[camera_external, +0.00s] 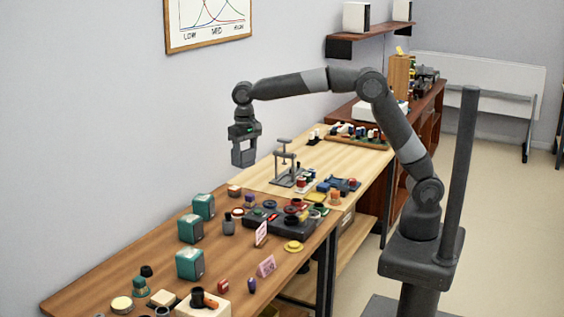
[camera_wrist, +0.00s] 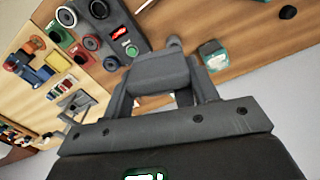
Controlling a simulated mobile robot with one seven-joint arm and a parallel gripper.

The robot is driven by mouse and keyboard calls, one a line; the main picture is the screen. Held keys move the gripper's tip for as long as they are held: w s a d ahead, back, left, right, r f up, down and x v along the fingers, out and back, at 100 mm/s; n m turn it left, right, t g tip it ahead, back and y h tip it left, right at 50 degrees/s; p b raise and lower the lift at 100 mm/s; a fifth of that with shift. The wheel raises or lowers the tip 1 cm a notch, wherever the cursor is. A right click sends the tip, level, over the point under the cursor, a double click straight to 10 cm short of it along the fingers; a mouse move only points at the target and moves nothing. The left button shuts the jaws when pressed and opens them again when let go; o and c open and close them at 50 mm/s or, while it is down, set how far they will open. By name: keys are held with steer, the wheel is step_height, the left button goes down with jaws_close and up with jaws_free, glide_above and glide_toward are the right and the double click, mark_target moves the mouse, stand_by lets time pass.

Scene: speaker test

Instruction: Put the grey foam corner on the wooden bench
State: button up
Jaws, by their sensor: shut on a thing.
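My gripper (camera_external: 244,152) hangs from the arm in the external view, above the back edge of the benches near the wall. In the wrist view my gripper (camera_wrist: 162,88) is shut on a grey block, which I take to be the grey foam corner (camera_wrist: 160,70). The block sits between the fingertips, clear of the surfaces below; its full shape is partly hidden. Two wooden tops stand end to end: a darker brown bench (camera_external: 95,284) in front and a paler one (camera_external: 253,178) behind. I cannot tell which one the task names.
Teal boxes (camera_external: 190,264) and small items crowd the brown top. A dark control panel (camera_external: 278,221) lies near the join. A grey stand (camera_external: 285,160) rises from the paler top, with a tray of small parts (camera_external: 355,139) farther back. The wall borders the left side.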

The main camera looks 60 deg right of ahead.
steer(key=w+d+m, duration=0.3)
steer(key=d, duration=1)
steer(key=w+d+m, duration=0.2)
steer(key=w+d, duration=0.1)
steer(key=d, duration=1)
steer(key=w+d+m, duration=0.3)
steer(key=d, duration=1)
steer(key=s+d+m, duration=0.2)
steer(key=s+d, duration=0.4)
steer(key=d, duration=0.6)
steer(key=s+d+m, duration=0.3)
steer(key=s+d, duration=0.2)
steer(key=d, duration=0.7)
steer(key=s+d+m, duration=0.2)
steer(key=s+d, duration=0.4)
steer(key=d, duration=0.7)
step_height(320, 180, down, 18)
steer(key=r, duration=0.1)
steer(key=w+a+f, duration=0.1)
steer(key=w+f, duration=0.1)
steer(key=w, duration=0.1)
steer(key=w+a+f, duration=0.2)
steer(key=w+f, duration=0.1)
steer(key=w, duration=0.1)
steer(key=w+a+f, duration=0.2)
steer(key=w+f, duration=0.1)
steer(key=w, duration=0.1)
steer(key=shift+f, duration=2)
steer(key=shift+f, duration=0.1)
